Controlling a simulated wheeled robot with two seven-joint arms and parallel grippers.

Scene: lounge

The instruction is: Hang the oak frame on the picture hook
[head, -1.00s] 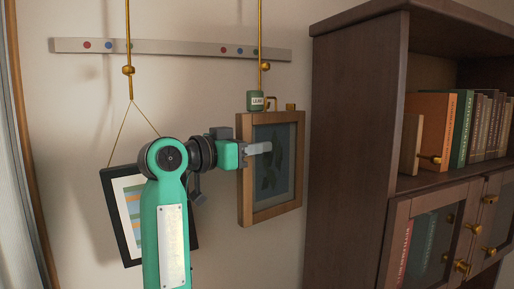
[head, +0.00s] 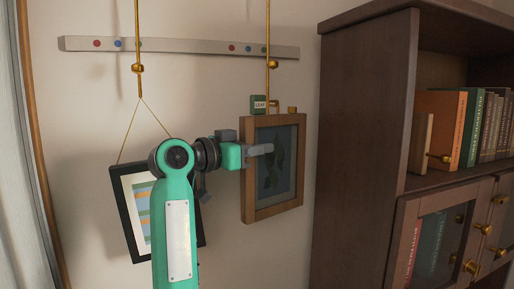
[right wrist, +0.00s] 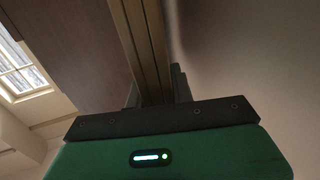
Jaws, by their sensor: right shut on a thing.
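The oak frame (head: 272,212), with a dark leaf picture, is upright and slightly turned against the wall, left of the bookcase. My right gripper (head: 257,150) is shut on its left side bar, one finger showing over the front. In the right wrist view the frame's wooden edge (right wrist: 150,50) runs up from between the fingers. A brass picture hook (head: 273,103) at the foot of the right brass rod shows just above the frame's top bar, beside a green LEAF tag (head: 259,104). I cannot tell whether hook and frame touch. My left gripper is out of view.
A black-framed striped picture (head: 130,215) hangs tilted by a cord from the left brass rod (head: 138,50), partly behind my right arm. A grey rail (head: 190,46) with coloured dots crosses above. The dark bookcase (head: 360,130) stands close on the right, with little wall between.

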